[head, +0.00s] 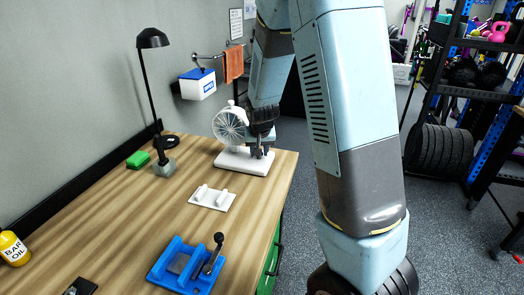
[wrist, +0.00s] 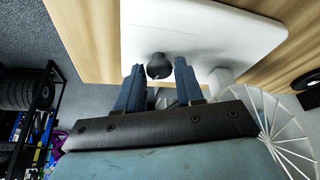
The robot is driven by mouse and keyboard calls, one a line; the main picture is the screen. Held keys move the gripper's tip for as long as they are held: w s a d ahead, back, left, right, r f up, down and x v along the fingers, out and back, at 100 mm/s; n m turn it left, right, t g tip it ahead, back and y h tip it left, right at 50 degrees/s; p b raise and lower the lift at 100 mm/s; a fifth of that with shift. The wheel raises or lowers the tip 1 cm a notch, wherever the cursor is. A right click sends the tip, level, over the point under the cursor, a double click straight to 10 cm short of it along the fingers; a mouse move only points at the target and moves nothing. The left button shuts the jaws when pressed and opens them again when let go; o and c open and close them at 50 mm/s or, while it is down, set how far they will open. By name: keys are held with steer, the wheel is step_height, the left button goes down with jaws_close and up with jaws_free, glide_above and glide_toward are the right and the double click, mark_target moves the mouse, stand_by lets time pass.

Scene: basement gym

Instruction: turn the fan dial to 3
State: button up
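The white fan (head: 230,124) stands at the back right of the wooden table, on a flat white base (head: 235,161). The base also shows in the wrist view (wrist: 215,30), with part of the fan's wire cage (wrist: 285,130) at the lower right. The dark round dial (wrist: 159,66) sits on the base. My gripper (head: 262,152) points down over the base, in front of the fan. In the wrist view its two fingers (wrist: 160,75) are apart, one on each side of the dial, with narrow gaps. Dial numbers and pointer cannot be read.
A white bracket (head: 212,198) and a blue fixture with a lever (head: 186,265) stand nearer on the table. A black lamp (head: 163,166), a green sponge (head: 138,159) and a yellow oil bottle (head: 13,248) are at the left. A weight rack (head: 440,110) stands at the right.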

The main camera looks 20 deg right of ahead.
steer(key=o, duration=0.3)
steer(key=shift+o, duration=0.2)
steer(key=shift+r, duration=0.1)
steer(key=d+v, duration=0.1)
steer(key=v, duration=1.2)
steer(key=shift+a+r, duration=0.25)
steer(key=shift+a, duration=0.25)
